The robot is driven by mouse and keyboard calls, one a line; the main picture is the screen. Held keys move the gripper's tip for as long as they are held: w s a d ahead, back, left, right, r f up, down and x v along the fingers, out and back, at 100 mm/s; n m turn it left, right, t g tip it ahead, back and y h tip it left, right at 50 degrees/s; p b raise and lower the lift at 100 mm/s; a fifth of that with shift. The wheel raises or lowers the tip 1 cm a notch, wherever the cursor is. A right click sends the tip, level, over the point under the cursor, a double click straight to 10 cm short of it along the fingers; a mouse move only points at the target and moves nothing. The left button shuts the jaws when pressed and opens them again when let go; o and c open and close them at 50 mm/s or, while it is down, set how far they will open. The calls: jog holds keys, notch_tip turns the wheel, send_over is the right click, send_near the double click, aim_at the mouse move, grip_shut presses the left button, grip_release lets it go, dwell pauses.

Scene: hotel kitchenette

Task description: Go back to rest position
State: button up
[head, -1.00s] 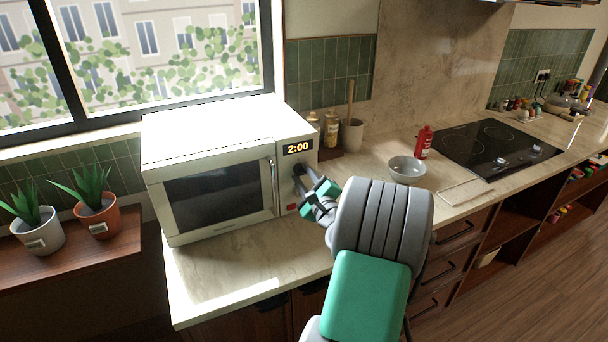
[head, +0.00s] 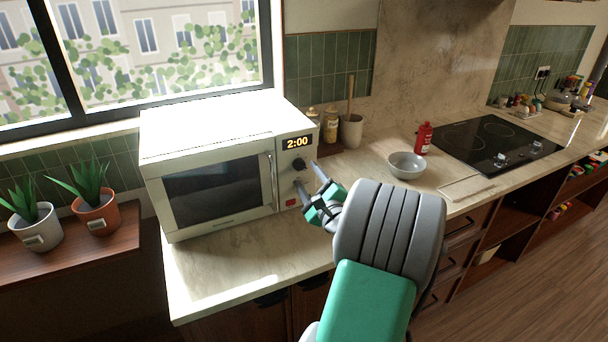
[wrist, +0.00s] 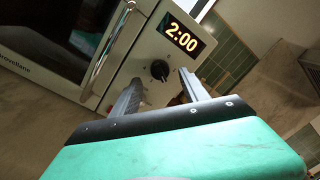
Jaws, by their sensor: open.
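My gripper (head: 309,176) is open and empty, in front of the right-hand panel of the white microwave (head: 205,130). Its two fingers also show apart in the wrist view (wrist: 160,88), with the dark round knob (wrist: 160,70) seen between them and beyond them. In the head view the knob (head: 299,164) is visible just left of the upper fingertip. The microwave's display (head: 297,143) reads 2:00 and its door is shut. A red button (head: 292,202) sits low on the panel. I cannot tell the exact gap between fingertips and panel.
A grey bowl (head: 406,166) and a red bottle (head: 423,138) stand on the counter (head: 245,255) to the right, before the black cooktop (head: 497,145). A utensil pot (head: 351,131) stands behind. Potted plants (head: 97,212) are at left. The air right of the microwave front is clear.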

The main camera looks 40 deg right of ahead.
jog(key=v, duration=0.4)
jog(key=shift+s+b, duration=0.2)
jog(key=shift+b, duration=0.1)
